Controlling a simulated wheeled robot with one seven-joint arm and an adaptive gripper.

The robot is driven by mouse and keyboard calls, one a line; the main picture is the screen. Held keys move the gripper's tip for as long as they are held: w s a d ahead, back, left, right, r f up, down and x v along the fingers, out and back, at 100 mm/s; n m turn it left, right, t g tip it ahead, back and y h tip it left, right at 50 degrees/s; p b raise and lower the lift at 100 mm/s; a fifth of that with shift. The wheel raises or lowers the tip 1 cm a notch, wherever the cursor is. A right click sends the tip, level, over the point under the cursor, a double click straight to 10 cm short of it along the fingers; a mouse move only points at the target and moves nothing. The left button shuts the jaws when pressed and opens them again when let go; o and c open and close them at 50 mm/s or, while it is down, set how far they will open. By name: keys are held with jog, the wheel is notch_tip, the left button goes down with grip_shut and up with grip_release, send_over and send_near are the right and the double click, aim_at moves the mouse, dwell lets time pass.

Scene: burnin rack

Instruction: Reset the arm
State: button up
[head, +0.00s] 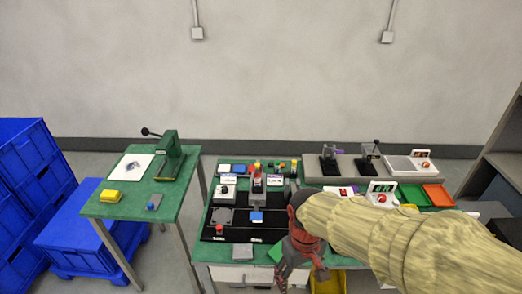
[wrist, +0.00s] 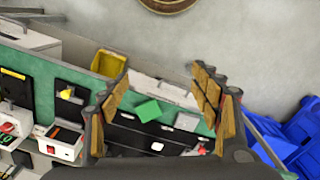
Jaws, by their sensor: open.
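My gripper (wrist: 165,110) is open and empty in the wrist view, its two padded fingers spread wide apart. In the head view my gripper (head: 296,270) hangs at the front edge of the green workbench (head: 210,250), at the end of my arm in its pale yellow cover. The wrist view looks past the fingers at the bench front, with a green square piece (wrist: 148,110) and a grey block (wrist: 187,121) between them. The arm hides part of the bench's right side.
Fixtures with buttons and a red-topped device (head: 257,182) crowd the bench. A smaller green table (head: 128,212) with a press (head: 170,155) stands left, beside blue crates (head: 80,235). A shelf (head: 497,160) stands at right. Floor shows between the tables.

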jog(key=s+d+r+m+t, duration=0.2)
jog(key=s+d+r, duration=0.1)
jog(key=r, duration=0.4)
jog(key=s+d+r+m+t, duration=0.2)
jog(key=s+d+r+t, duration=0.1)
jog(key=d+r, duration=0.3)
jog(key=shift+s+r+t, duration=0.3)
jog(key=shift+s+r, duration=0.3)
jog(key=shift+r, duration=0.05)
jog(key=shift+d, duration=0.1)
